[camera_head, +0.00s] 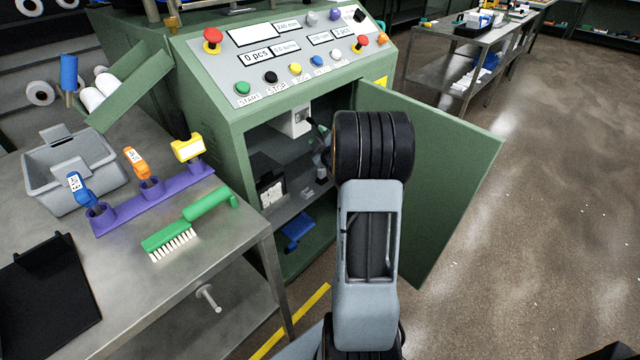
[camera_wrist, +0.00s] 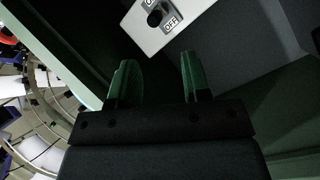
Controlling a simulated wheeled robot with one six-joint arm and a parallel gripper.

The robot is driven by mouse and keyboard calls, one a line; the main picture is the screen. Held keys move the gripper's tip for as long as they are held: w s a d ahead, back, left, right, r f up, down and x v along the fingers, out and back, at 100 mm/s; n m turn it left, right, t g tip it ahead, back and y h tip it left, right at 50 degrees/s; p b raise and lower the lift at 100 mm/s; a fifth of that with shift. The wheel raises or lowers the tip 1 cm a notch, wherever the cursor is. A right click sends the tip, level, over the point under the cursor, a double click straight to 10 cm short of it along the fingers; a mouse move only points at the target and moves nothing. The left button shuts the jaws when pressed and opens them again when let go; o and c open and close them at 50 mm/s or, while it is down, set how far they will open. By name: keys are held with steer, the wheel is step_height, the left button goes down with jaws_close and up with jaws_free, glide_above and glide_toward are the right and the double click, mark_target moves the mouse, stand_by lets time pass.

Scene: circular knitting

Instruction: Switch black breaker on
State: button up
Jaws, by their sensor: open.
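The black breaker (camera_wrist: 155,18) is a small dark knob on a white box (camera_wrist: 143,30) at the top of the wrist view. An OFF label is beside the knob, and another label is cut by the top edge. I cannot tell which way the knob is set. In the head view the white box (camera_head: 293,122) is inside the green cabinet, high up. My gripper (camera_wrist: 158,64) has its two green fingers apart and empty, just short of the box and not touching the knob. In the head view my arm hides most of my gripper.
The cabinet door (camera_head: 450,160) stands open to the right of my arm. A shelf inside holds a black and white unit (camera_head: 271,190), with a blue item (camera_head: 297,230) below. A metal table (camera_head: 215,270) with a green brush (camera_head: 170,238) stands at left. Floor at right is clear.

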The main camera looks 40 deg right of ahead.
steer(key=s+f+m+g+p, duration=0.1)
steer(key=s+f+m+g, duration=0.6)
steer(key=s+f+g, duration=0.15)
steer(key=s+a+r+m+g+y+p, duration=0.1)
steer(key=s+a+r+g+p, duration=0.1)
steer(key=s+a+r+p, duration=0.2)
steer(key=s+a+r+m+g+y+p, duration=0.1)
steer(key=s+a+r+m+g+p, duration=0.1)
steer(key=a, duration=0.7)
steer(key=s+r+g+p, duration=0.1)
steer(key=s+r+p, duration=0.1)
steer(key=s+r, duration=0.1)
steer(key=shift+r+g, duration=0.3)
steer(key=shift+g, duration=0.05)
